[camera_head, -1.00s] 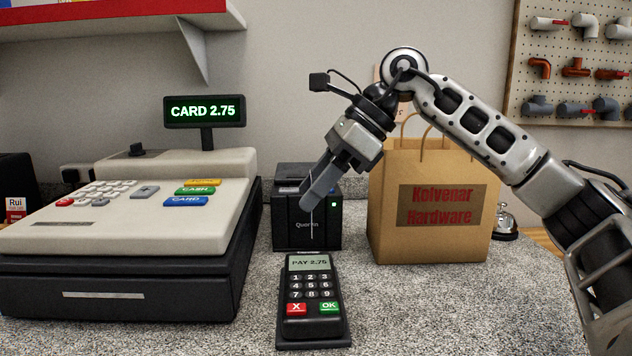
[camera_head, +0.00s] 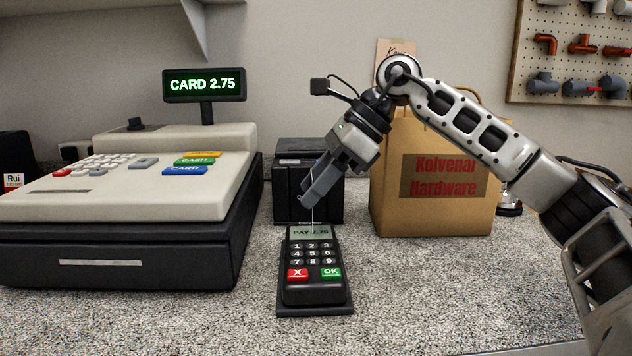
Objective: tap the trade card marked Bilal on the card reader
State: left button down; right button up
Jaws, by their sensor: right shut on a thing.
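My right gripper (camera_head: 308,202) points down and left, with its fingertips just above the top end of the card reader. It is shut on a thin card (camera_head: 314,213), seen almost edge-on as a pale line, so its marking cannot be read. The black card reader (camera_head: 314,260) stands on the counter and its screen (camera_head: 310,232) reads PAY 2.75, partly covered by the card. Whether the card touches the reader I cannot tell. My left gripper is not in view.
The cash register (camera_head: 130,200) at left has a display (camera_head: 204,85) reading CARD 2.75. A black printer (camera_head: 290,190) stands behind the reader. A paper bag (camera_head: 435,215) and a bell (camera_head: 509,203) stand to the right. The front counter is clear.

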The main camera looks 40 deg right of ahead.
pick_arm(q)
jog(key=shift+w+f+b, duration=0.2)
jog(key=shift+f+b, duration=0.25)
jog(key=shift+b, duration=0.05)
pick_arm(e)
jog(key=shift+f, duration=0.75)
jog(key=shift+r, duration=0.1)
jog(key=shift+r+p, duration=0.8)
jog(key=shift+p, duration=0.05)
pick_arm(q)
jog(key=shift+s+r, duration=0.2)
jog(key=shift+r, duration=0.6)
pick_arm(e)
jog(key=shift+r, duration=0.15)
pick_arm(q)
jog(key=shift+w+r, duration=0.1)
